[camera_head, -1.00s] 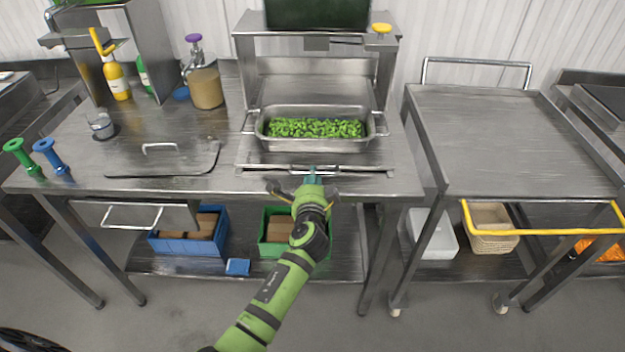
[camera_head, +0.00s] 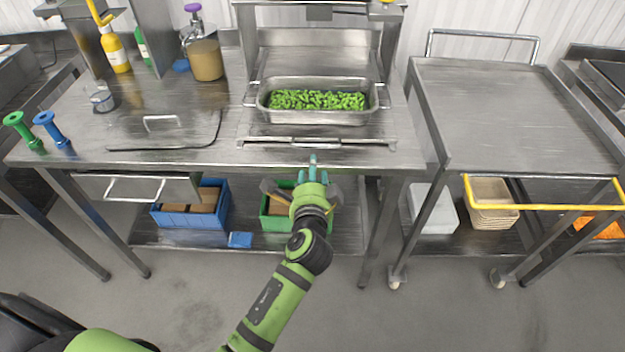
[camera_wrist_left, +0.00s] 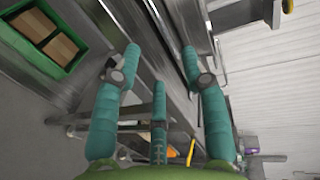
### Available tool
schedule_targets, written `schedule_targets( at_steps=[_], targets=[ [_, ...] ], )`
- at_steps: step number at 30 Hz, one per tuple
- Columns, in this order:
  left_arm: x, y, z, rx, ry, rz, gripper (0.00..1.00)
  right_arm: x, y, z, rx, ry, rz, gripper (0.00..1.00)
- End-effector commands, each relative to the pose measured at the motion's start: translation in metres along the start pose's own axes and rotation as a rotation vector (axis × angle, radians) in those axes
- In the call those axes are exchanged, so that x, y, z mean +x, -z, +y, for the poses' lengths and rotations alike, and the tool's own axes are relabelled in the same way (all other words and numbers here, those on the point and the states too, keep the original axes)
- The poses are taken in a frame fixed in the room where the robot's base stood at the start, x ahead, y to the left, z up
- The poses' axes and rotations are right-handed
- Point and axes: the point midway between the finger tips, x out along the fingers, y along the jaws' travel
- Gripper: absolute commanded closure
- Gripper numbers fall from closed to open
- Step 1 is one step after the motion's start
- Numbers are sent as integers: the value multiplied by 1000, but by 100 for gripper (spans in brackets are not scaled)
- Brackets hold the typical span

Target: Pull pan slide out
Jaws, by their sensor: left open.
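The steel pan (camera_head: 317,117), full of green pieces, sits on the pan slide (camera_head: 255,128) at the middle of the table. The slide's front handle bar (camera_head: 318,142) runs along its near edge, just behind the table's front edge. My left gripper (camera_head: 303,178) is open and empty, just in front of the table edge and below the handle, apart from it. Its three teal fingers (camera_wrist_left: 160,60) are spread in the left wrist view, with steel rails beyond them. My right gripper is not in view.
A steel lid (camera_head: 165,128) lies left of the slide. A green bin (camera_head: 275,226) and a blue bin (camera_head: 190,221) stand on the lower shelf. A wheeled cart (camera_head: 510,120) with a yellow bar (camera_head: 540,207) stands at the right.

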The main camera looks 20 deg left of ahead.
Motion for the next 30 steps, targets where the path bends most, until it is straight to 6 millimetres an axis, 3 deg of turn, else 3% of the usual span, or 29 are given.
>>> schedule_targets(
  at_steps=[3,7,24,27,29,30],
  targets=[
    [-18,0,0,-1,0,0,56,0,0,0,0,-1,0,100],
    [-28,0,0,-1,0,-1,56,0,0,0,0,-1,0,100],
    [-30,0,1,-1,-2,0,56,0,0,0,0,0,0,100],
    [-28,2,18,-8,-34,14,56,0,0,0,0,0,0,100],
    [-27,6,41,-22,-80,32,56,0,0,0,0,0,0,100],
    [-26,8,63,-38,-123,46,56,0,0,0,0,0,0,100]
  ],
)
